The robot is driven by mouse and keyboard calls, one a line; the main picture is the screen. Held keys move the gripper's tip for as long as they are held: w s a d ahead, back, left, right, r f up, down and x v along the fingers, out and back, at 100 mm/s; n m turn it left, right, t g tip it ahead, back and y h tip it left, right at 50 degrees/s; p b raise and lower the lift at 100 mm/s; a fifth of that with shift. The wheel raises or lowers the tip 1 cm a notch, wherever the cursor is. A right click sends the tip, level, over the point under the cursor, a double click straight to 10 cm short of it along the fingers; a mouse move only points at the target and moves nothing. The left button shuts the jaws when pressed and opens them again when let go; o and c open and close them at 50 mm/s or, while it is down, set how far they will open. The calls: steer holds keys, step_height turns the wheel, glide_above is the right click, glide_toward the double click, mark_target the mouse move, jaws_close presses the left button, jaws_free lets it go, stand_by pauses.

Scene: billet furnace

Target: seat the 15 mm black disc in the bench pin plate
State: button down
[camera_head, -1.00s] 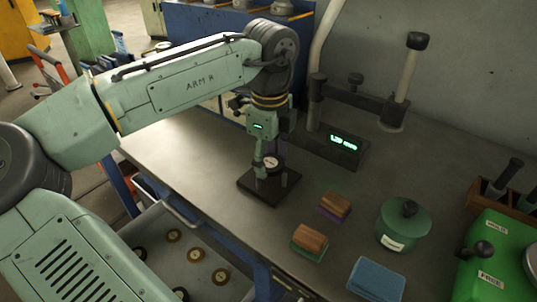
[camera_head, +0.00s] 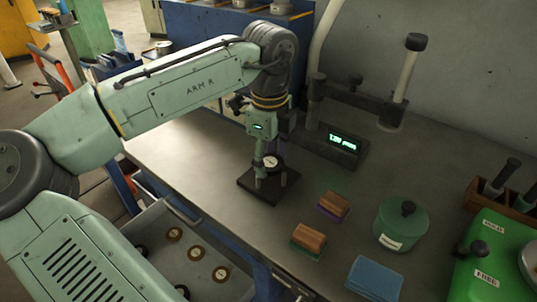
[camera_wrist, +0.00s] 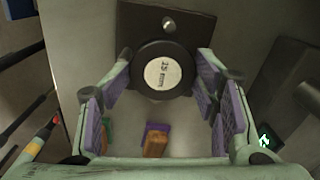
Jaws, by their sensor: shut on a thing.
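The black disc (camera_wrist: 161,72) has a round white label that reads 15 mm in the wrist view. In the head view the disc (camera_head: 273,162) shows label-up above the plate. My gripper (camera_wrist: 164,85) is shut on the disc, with purple-padded fingers on either side; it also shows in the head view (camera_head: 267,166), pointing down. The bench pin plate (camera_head: 257,194) is a dark square plate with upright metal pins. In the wrist view the plate (camera_wrist: 135,18) and one pin (camera_wrist: 168,24) show beyond the disc. Whether the disc touches the plate, I cannot tell.
Two wooden-topped blocks (camera_head: 335,204) (camera_head: 309,238), a green lidded pot (camera_head: 402,225) and a blue pad (camera_head: 375,279) lie to the right. A lit display (camera_head: 342,142) stands behind the plate. An open drawer (camera_head: 152,222) below holds several discs. The bench left of the plate is clear.

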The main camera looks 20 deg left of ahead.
steer(key=shift+d+f+p, duration=0.25)
steer(key=shift+f+p, duration=0.05)
steer(key=shift+p, duration=0.65)
steer(key=shift+a+p, duration=0.1)
steer(key=shift+p, duration=0.35)
stand_by(0.6)
